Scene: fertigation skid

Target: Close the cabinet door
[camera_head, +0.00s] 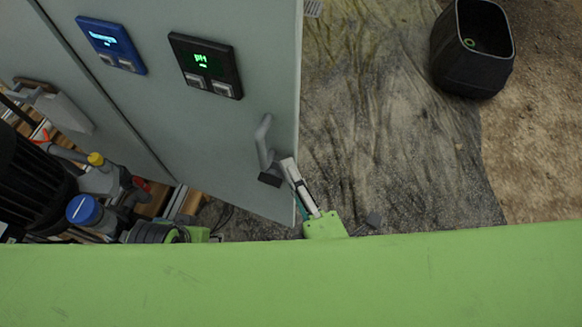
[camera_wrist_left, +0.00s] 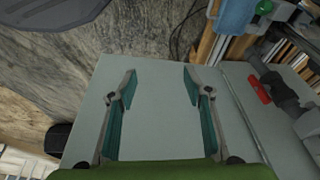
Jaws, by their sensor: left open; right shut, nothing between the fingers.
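The grey cabinet door (camera_head: 225,130) fills the upper middle of the head view. Its free edge is at the right and a grey lever handle (camera_head: 264,140) is near that edge. A dark seam separates it from the grey panel at the left. My right gripper (camera_head: 288,168) is shut and empty at the door's lower right edge, close beside the handle's lower end; I cannot tell whether it touches. My left gripper (camera_wrist_left: 160,82) is open and empty in the left wrist view, over a flat grey panel (camera_wrist_left: 160,125); whether this is the door is unclear.
A blue display (camera_head: 110,44) and a black pH display (camera_head: 206,64) sit on the door. Pipes, a blue-capped fitting (camera_head: 84,209) and a dark motor (camera_head: 30,175) crowd the lower left. A black bin (camera_head: 472,50) stands at the upper right. The floor right of the door is mostly clear.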

